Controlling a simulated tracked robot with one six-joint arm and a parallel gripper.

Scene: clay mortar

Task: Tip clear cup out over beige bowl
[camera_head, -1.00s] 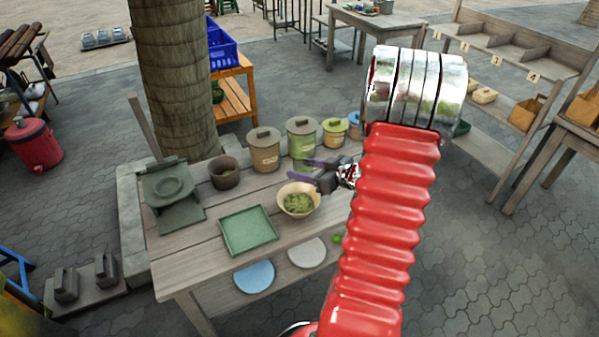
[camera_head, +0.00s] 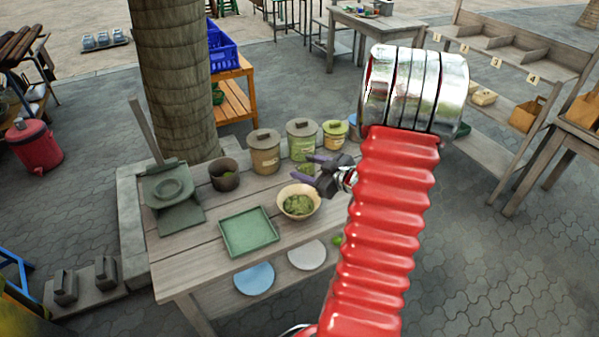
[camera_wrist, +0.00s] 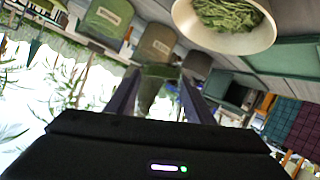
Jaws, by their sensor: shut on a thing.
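The beige bowl (camera_head: 298,215) stands on the wooden table and holds green leafy bits. It also shows at the top of the wrist view (camera_wrist: 240,43). My gripper (camera_head: 307,170) is just above and behind the bowl, with its dark fingers spread around the clear cup. In the wrist view, the see-through, greenish clear cup (camera_wrist: 154,92) sits between the fingertips (camera_wrist: 160,80). My gripper is shut on it. The wrist view is strongly turned. The cup is hard to make out in the head view, and I cannot tell whether anything is left inside it.
A green tray (camera_head: 249,232) lies left of the bowl. A brown pot (camera_head: 224,175) and lidded canisters (camera_head: 264,153) stand along the table's back. A green-grey stand (camera_head: 173,187) is at the left end. Blue (camera_head: 254,278) and white (camera_head: 307,255) discs are near the front.

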